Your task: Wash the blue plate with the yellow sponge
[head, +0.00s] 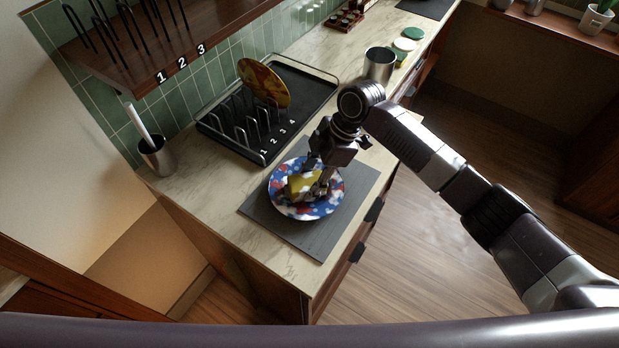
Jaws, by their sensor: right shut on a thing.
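The blue plate (283,204), with a red and white pattern, lies flat on a dark grey mat (318,238) on the counter. The yellow sponge (299,185) is over the middle of the plate and looks to touch it, partly hidden by my gripper. My right gripper (318,185) points down over the plate and is shut on the sponge. My left gripper is not in view.
A black dish rack (225,142) with numbered slots stands behind the plate, holding a yellow-brown plate (264,84). A metal canister (380,65) stands to the right. A cup with a brush (157,155) is at the left. A numbered wooden shelf (130,62) hangs above.

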